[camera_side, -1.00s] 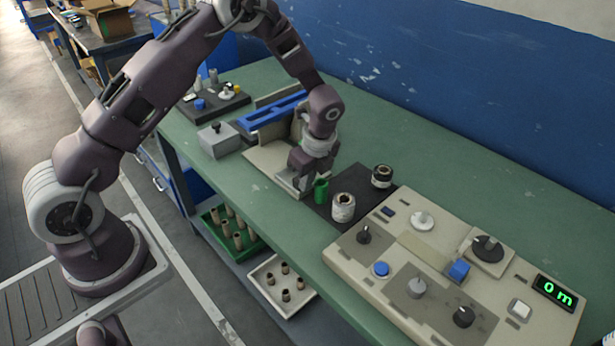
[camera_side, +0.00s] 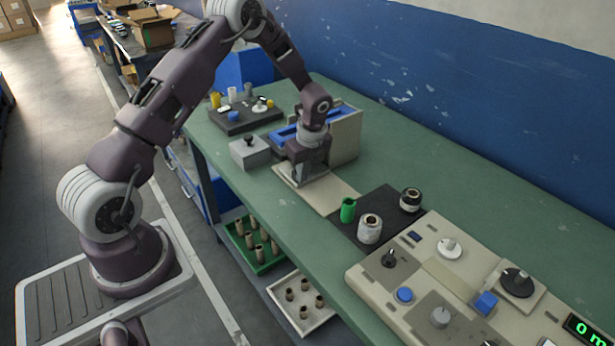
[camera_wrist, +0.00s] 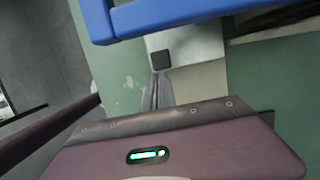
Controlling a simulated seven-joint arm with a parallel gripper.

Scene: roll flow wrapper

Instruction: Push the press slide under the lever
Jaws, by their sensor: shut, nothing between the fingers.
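The press stands at the back of the green bench. It has a long beige base (camera_side: 338,195), an upright beige plate (camera_side: 347,138) and a blue lever (camera_side: 285,136). In the wrist view the blue lever (camera_wrist: 190,15) crosses the top of the picture. A pale block with a dark square (camera_wrist: 160,59) lies just beyond my fingertips, partly under the lever; it appears to be the slide. Contact with the slide cannot be told.
A grey box with a black knob (camera_side: 249,152) stands left of the press. A beige control panel (camera_side: 445,308) fills the near right. The bench behind the mat is clear.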

